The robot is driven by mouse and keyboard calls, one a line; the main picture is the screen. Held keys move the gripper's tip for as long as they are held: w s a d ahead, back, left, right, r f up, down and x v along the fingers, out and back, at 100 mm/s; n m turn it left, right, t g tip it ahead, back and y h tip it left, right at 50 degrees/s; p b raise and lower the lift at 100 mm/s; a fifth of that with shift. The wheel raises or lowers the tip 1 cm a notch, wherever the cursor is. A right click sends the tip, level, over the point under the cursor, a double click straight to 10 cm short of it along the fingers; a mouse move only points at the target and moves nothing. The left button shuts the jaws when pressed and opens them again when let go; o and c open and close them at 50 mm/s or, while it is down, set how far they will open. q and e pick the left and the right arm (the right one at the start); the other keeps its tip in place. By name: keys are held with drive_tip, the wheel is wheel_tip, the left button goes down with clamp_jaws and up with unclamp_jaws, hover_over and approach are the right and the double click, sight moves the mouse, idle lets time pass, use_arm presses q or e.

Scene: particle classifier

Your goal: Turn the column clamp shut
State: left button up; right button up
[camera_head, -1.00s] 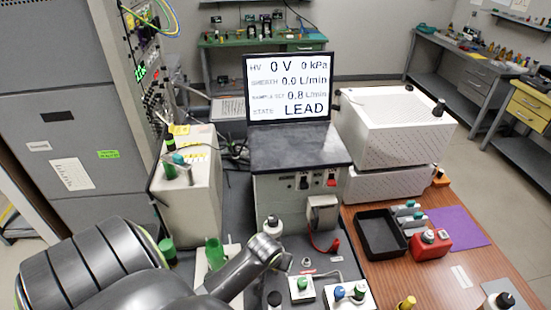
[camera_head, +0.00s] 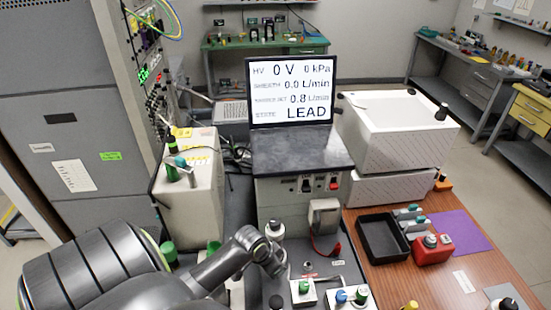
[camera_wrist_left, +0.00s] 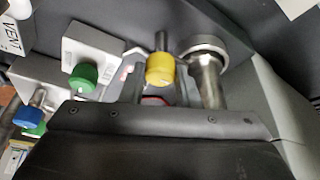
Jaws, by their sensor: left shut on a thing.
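In the left wrist view a yellow knob (camera_wrist_left: 160,69) on a short metal stem sits between the fingers of my left gripper (camera_wrist_left: 158,88), which is shut on it. A bright metal column (camera_wrist_left: 208,75) with a round top stands just to the right of the knob. I cannot tell how far the clamp is turned. In the head view my left arm reaches in from the lower left and bends down near the bench front; its fingertips and the yellow knob are hidden there. My right gripper is not in view.
A green knob (camera_wrist_left: 83,78) and a blue knob (camera_wrist_left: 38,97) sit left of the gripper. A black tray (camera_head: 382,238) lies on the wooden table.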

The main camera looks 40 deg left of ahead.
use_arm(q)
drive_tip(key=shift+w+r, duration=0.1)
idle(0.3)
drive_tip(key=o, duration=1)
drive_tip(key=b+v, duration=0.1)
drive_tip(key=v, duration=1.6)
drive_tip(key=shift+r, duration=0.15)
